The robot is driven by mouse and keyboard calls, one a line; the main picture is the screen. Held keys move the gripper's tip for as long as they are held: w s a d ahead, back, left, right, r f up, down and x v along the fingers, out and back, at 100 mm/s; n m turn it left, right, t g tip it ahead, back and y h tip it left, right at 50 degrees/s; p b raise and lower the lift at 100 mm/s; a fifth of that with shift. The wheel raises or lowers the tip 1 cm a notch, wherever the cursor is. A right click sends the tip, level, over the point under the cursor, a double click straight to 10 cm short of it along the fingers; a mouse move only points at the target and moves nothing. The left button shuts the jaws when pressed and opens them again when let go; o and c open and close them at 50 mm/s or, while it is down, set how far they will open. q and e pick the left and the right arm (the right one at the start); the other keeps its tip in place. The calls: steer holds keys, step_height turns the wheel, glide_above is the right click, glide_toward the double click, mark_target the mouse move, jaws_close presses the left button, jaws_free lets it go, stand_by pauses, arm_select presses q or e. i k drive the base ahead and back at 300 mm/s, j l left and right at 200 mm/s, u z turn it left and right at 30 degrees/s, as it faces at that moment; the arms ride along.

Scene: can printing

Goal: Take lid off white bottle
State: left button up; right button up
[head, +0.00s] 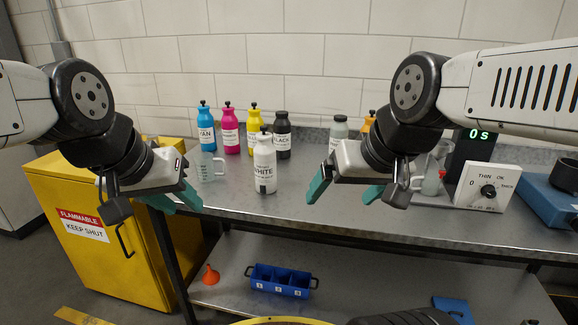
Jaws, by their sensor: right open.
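The white bottle (265,170) stands upright near the front of the grey bench, its label reading WHITE. Its dark lid (264,131) is on top. My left gripper (176,201) hangs over the bench's left front edge, left of the bottle and apart from it. Its teal fingers are seen at an angle, and I cannot tell whether they are open. My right gripper (346,193) is open and empty, to the right of the bottle, with its teal fingers spread apart.
Behind stand cyan (206,130), magenta (230,131), yellow (254,125) and black (282,138) bottles. A clear beaker (208,168) is left of the white bottle. A grey bottle (339,130) and a dial box (486,188) are to the right. A yellow cabinet (75,200) stands left.

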mark_target(263, 135)
steer(key=i+l, duration=0.15)
steer(key=l, duration=0.2)
steer(key=i+l, duration=0.2)
steer(key=l, duration=0.2)
steer(key=i+l, duration=0.15)
steer(key=l, duration=0.2)
steer(key=i+l, duration=0.2)
steer(key=l, duration=0.2)
